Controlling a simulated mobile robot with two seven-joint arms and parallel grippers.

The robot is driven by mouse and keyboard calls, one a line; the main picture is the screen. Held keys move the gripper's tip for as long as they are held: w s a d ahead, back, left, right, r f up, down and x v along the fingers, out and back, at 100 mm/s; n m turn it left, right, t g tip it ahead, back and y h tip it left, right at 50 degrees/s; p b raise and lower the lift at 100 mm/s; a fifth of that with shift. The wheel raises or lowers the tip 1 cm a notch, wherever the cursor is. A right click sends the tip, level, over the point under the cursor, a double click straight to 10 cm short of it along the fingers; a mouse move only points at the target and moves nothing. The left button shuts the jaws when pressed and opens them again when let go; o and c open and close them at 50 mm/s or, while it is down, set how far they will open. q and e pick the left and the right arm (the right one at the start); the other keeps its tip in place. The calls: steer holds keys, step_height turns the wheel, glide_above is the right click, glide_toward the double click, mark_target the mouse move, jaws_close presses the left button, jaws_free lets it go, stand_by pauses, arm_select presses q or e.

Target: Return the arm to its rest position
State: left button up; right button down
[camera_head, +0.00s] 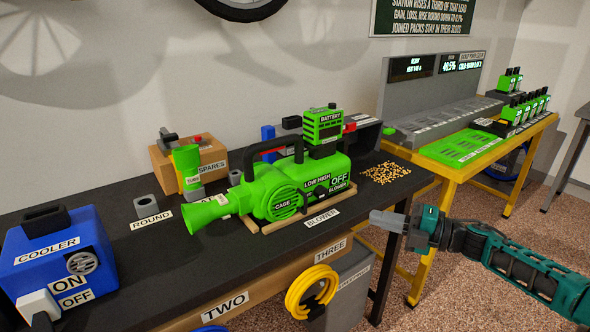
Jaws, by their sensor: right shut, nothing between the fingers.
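My right gripper (384,221) is at the lower right of the head view, on a teal and dark arm that comes in from the right. Its fingers are shut with nothing between them. It is in front of the black bench's right end and appears apart from everything. My left gripper is not in view. The green blower (270,190) sits on a wooden cradle on the black bench (190,265), with a green battery (323,125) on top.
A blue cooler box (75,250) stands at the bench's left end. Small brown pellets (385,172) lie near its right end. A yellow table (470,175) with a charging station (440,115) stands behind. A yellow coil (311,290) hangs at the bench front. Carpet (480,290) is open below my right arm.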

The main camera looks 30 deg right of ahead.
steer(key=s+a+f+m+h+p, duration=0.2)
steer(key=s+a+f+m+h, duration=0.1)
steer(key=a+f+m, duration=0.35)
steer(key=s+a+f+m+h+p, duration=0.2)
steer(key=s+a+f+m+h, duration=0.15)
steer(key=a+f+m, duration=0.35)
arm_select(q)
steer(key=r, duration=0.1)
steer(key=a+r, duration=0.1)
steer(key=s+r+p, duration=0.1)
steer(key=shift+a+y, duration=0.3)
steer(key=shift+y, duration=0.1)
arm_select(e)
steer(key=s+a+f+m+g, duration=0.1)
steer(key=s+a+m+g, duration=0.1)
steer(key=a, duration=0.5)
steer(key=s+a+m+g, duration=0.2)
steer(key=s+a+m, duration=0.2)
steer(key=a+m, duration=0.2)
steer(key=shift+s+a+f+h, duration=0.25)
steer(key=shift+a+f+h, duration=0.15)
steer(key=shift+a, duration=0.45)
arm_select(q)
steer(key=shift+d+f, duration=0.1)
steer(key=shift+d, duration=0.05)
arm_select(e)
steer(key=shift+m, duration=0.25)
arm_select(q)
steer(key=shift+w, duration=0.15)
